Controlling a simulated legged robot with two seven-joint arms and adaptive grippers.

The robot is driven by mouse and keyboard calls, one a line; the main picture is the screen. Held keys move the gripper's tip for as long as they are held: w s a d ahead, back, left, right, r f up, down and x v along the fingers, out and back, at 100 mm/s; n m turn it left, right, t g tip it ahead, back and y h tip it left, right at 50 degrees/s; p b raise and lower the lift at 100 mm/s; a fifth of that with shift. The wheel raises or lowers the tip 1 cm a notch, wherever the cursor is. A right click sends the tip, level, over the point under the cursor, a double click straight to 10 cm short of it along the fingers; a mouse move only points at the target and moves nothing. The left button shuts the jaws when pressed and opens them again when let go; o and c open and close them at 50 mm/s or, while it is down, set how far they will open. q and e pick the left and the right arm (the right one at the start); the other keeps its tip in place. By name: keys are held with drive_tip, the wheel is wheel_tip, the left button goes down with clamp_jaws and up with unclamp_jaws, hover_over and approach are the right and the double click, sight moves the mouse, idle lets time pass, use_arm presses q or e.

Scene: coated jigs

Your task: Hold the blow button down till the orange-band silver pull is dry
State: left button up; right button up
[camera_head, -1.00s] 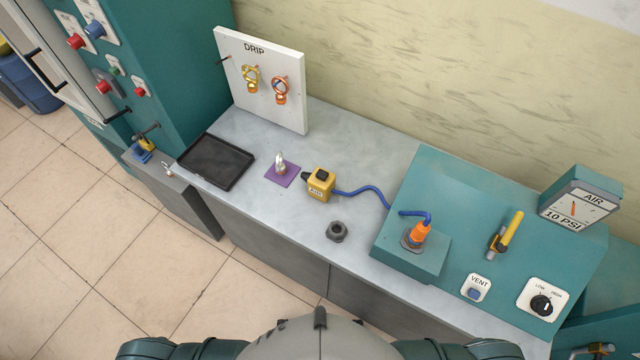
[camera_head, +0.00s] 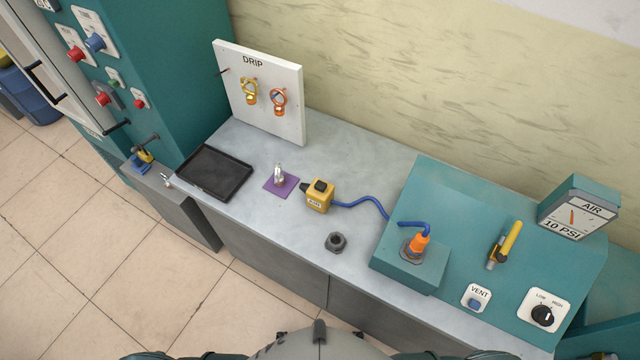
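A small silver pull (camera_head: 279,172) stands on a purple mat (camera_head: 289,189) on the grey bench. It is too small for me to tell whether it has an orange band or is wet. Just right of it sits a yellow block marked AIR (camera_head: 319,202), with a black nozzle facing the pull and a black button (camera_head: 321,186) on top. A blue hose (camera_head: 368,202) leads from the block's right side; another blue piece enters an orange fitting (camera_head: 418,243) on the teal unit. Neither gripper shows; nothing touches the button or the pull.
A black tray (camera_head: 213,173) lies to the left. A white DRIP board (camera_head: 289,125) carries a yellow and an orange hanging piece. A dark nut (camera_head: 336,242) sits in front. The teal unit has a yellow lever (camera_head: 510,240), VENT button (camera_head: 475,303), LOW-HIGH knob (camera_head: 543,315) and 10 PSI gauge (camera_head: 574,216).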

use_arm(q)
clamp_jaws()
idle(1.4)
